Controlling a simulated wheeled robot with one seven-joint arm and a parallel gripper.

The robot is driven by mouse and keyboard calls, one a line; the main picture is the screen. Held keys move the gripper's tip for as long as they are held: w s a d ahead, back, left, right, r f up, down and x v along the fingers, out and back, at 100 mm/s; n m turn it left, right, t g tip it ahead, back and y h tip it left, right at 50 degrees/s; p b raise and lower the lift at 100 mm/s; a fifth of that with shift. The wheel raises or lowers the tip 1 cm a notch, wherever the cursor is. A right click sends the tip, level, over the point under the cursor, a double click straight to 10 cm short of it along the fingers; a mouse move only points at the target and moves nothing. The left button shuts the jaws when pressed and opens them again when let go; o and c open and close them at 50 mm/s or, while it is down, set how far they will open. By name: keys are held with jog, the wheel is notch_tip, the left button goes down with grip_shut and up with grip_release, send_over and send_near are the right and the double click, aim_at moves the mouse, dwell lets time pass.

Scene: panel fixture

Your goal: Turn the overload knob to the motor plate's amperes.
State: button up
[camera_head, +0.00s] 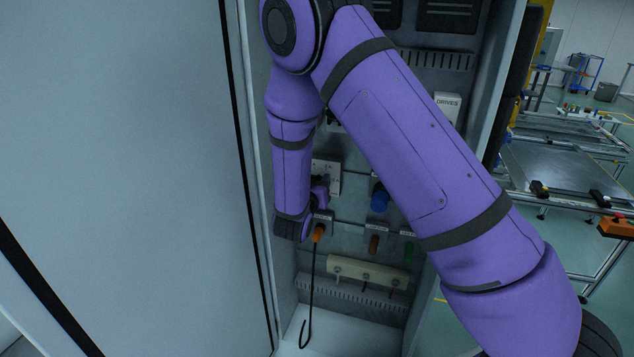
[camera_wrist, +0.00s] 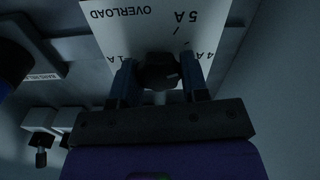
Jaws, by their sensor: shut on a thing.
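The overload knob (camera_wrist: 158,72) is dark and round, in front of a white dial plate (camera_wrist: 155,25) that appears upside down in the wrist view. The plate reads OVERLOAD, with 5 A, 4 A and 1 A marks visible; other marks are hidden. My gripper (camera_wrist: 159,80) is shut on the knob, one finger on each side. I cannot tell which mark the knob points to. In the head view the white dial plate (camera_head: 333,176) shows partly behind my gripper (camera_head: 319,190), and the knob is hidden. I cannot make out a readable motor plate.
A blue knob (camera_head: 380,198) sits right of the dial plate. Below are an orange plug (camera_head: 318,233) with a hanging black hook-ended line, a brown plug (camera_head: 374,244) and a green one (camera_head: 409,250). A pale rail (camera_head: 355,271) runs beneath. The cabinet wall (camera_head: 262,200) is close at left.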

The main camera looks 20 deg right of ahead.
jog(key=n, duration=0.4)
jog(key=shift+a, duration=0.1)
jog(key=shift+w+n, duration=0.1)
jog(key=shift+n, duration=1.7)
jog(key=o, duration=0.9)
jog(key=shift+a+f, duration=0.1)
jog(key=v, duration=1)
jog(key=shift+s+a, duration=0.15)
jog(key=shift+s, duration=0.2)
